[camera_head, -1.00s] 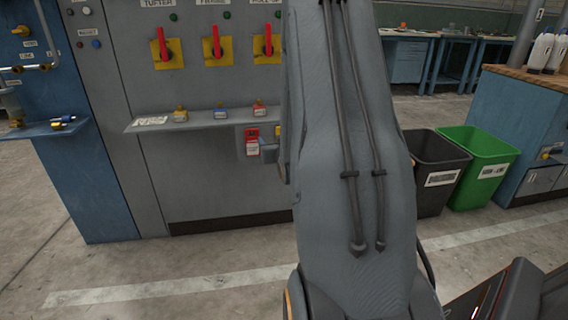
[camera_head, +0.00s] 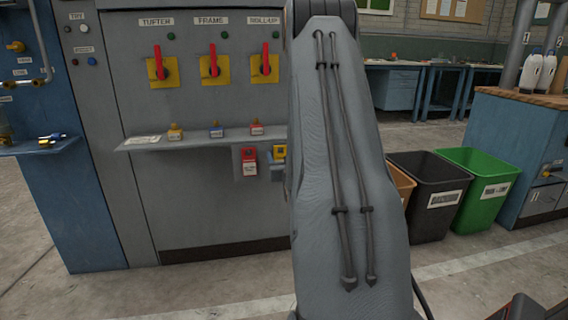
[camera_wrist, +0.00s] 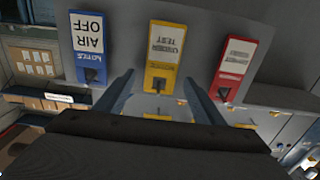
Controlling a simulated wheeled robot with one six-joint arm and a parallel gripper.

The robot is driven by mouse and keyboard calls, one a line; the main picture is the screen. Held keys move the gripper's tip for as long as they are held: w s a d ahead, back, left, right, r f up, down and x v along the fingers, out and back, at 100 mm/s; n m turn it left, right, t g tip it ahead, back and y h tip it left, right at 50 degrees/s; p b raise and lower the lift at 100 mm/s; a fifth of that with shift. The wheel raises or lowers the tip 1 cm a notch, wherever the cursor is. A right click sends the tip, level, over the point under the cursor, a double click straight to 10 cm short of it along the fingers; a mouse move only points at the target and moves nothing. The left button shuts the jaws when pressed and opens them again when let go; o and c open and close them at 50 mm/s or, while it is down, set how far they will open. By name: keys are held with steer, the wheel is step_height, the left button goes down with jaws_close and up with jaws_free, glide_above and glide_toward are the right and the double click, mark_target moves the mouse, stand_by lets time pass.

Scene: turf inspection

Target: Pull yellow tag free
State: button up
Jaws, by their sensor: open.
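The yellow tag (camera_wrist: 164,52) hangs in the middle of the wrist view, with upside-down lettering and a dark slot near its lower end. My gripper (camera_wrist: 157,80) is open, one finger on each side of the tag's lower part in the picture. I cannot tell how far the fingertips are from it. A blue AIR OFF tag (camera_wrist: 89,45) is to its left and a red tag (camera_wrist: 233,65) to its right. In the head view the yellow tag (camera_head: 279,152) shows partly beside the red tag (camera_head: 249,162); my arm hides the blue tag and my gripper.
A grey cabinet (camera_head: 200,200) has red-handled switches above a narrow shelf (camera_head: 150,143) with small yellow, blue and red items. A black bin (camera_head: 428,205) and a green bin (camera_head: 480,180) stand to the right, near a blue bench (camera_head: 512,135). Bare floor lies in front.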

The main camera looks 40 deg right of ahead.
steer(key=shift+w+d, duration=0.2)
steer(key=shift+w, duration=0.1)
steer(key=c, duration=1.1)
steer(key=shift+r, duration=0.1)
steer(key=shift+r, duration=0.2)
steer(key=shift+r+p, duration=0.25)
steer(key=shift+p, duration=0.15)
steer(key=shift+s+a, duration=0.15)
steer(key=shift+s+a, duration=0.15)
steer(key=shift+s, duration=0.15)
steer(key=shift+s+a+p, duration=0.2)
steer(key=shift+s+p, duration=0.1)
steer(key=shift+p, duration=0.05)
